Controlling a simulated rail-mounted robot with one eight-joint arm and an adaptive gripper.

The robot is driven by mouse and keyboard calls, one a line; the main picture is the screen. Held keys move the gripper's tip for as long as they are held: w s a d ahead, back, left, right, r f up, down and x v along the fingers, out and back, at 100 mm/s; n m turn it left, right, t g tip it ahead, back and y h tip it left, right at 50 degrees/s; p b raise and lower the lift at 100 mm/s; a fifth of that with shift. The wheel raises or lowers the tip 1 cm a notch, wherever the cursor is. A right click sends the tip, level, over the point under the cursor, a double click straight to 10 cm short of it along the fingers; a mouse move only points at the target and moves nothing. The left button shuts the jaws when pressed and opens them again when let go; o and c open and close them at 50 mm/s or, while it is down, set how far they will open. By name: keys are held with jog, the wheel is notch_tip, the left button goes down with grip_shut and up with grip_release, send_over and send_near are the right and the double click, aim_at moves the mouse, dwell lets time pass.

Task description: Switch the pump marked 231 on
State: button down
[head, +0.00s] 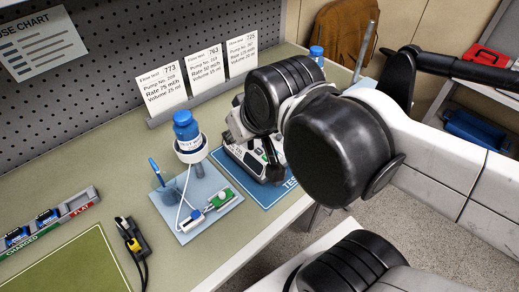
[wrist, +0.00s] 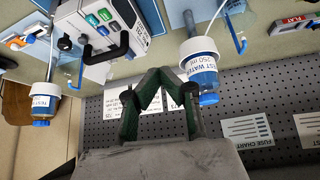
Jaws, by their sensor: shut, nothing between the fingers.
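A white pump (wrist: 88,32) with green and blue buttons, a black handle and a dark knob stands at the upper left in the wrist view. In the head view the pump (head: 236,128) is on a blue mat, largely hidden behind my arm. I cannot read its number in either view. My gripper (wrist: 155,76) is shut and empty, its fingertips just below the pump's handle in the wrist picture. I cannot tell whether they touch the pump. In the head view my arm hides most of the gripper.
A blue-capped bottle (head: 186,130) sits in a white ring holder left of the pump. A light-blue tray (head: 182,234) holds a small green-and-white device (head: 219,198). Flow-test cards (head: 203,72) stand behind. A charger rack (head: 70,207) and a black-and-yellow tool (head: 130,237) lie further left.

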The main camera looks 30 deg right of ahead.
jog(key=shift+r, duration=0.1)
jog(key=r+n+g+p, duration=0.2)
jog(key=g+p, duration=0.4)
jog(key=g, duration=0.1)
send_over(259, 150)
jog(key=shift+f, duration=0.2)
dwell(0.5)
notch_tip(259, 150, down, 14)
jog(key=shift+b, duration=0.4)
dwell(0.3)
dwell(0.3)
